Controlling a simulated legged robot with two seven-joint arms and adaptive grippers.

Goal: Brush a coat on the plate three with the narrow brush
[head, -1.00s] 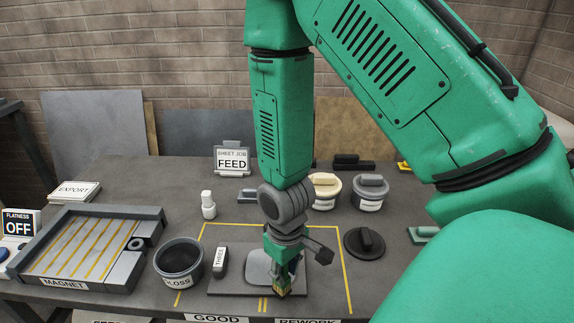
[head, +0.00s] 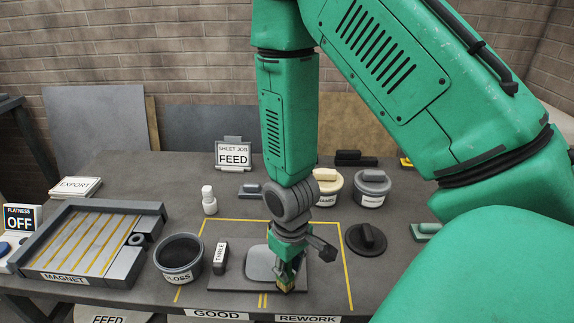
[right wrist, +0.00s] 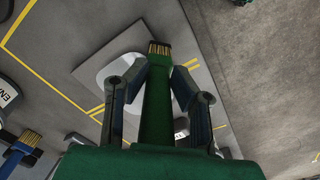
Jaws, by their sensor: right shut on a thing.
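The plate (head: 222,284) lies within the yellow outline on the table; it is flat and grey with a lighter rounded patch (head: 259,262). A dark block labelled THREE (head: 221,258) stands at its left side. The plate also shows in the right wrist view (right wrist: 193,64). My right gripper (head: 289,275) is shut on the narrow brush (right wrist: 158,105), green with yellowish bristles. The bristles point down over the plate's right part, beside the lighter patch. I cannot tell whether they touch. My left gripper is not in view.
An open pot labelled GLOSS (head: 180,259) stands left of the plate, beside the MAGNET tray (head: 120,269). A dark round lid (head: 366,239) lies to the right. Another brush (right wrist: 22,150) shows in the wrist view.

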